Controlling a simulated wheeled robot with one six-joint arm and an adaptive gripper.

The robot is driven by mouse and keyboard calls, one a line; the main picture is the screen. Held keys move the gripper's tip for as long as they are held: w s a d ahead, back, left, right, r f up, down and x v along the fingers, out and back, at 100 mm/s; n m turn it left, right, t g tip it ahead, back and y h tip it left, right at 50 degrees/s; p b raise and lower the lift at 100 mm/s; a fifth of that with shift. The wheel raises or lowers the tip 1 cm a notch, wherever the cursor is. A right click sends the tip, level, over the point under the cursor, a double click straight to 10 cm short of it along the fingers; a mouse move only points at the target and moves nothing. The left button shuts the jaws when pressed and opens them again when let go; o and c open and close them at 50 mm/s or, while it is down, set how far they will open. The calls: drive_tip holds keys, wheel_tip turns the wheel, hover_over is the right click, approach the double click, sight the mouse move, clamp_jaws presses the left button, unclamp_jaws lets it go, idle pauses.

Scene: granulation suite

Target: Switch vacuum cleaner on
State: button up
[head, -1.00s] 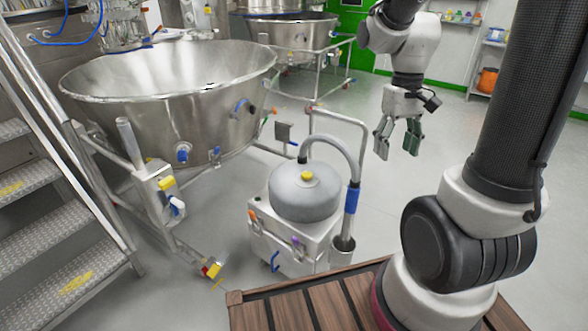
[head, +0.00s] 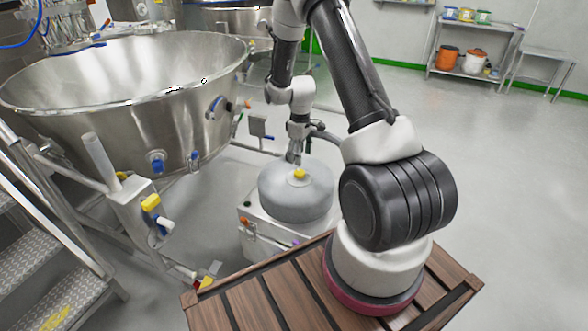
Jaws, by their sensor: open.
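The vacuum cleaner (head: 293,190) stands on the floor just beyond the wooden deck, with a grey domed lid on a pale box body. A yellow knob (head: 299,174) sits on top of the lid. Orange and purple parts show on the body's front. My gripper (head: 295,160) points down just behind and above the yellow knob. Its fingers are small in view, and I cannot tell whether they touch the lid.
A large steel bowl (head: 130,95) on a wheeled frame stands at the left, close to the cleaner. Metal steps (head: 35,245) are at the lower left. A shelf rack (head: 470,50) with buckets stands at the back right. The floor on the right is clear.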

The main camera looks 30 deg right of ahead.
sight(300, 172)
wheel_tip(300, 172, down, 8)
drive_tip(key=shift+r, duration=0.2)
drive_tip(key=c, duration=1)
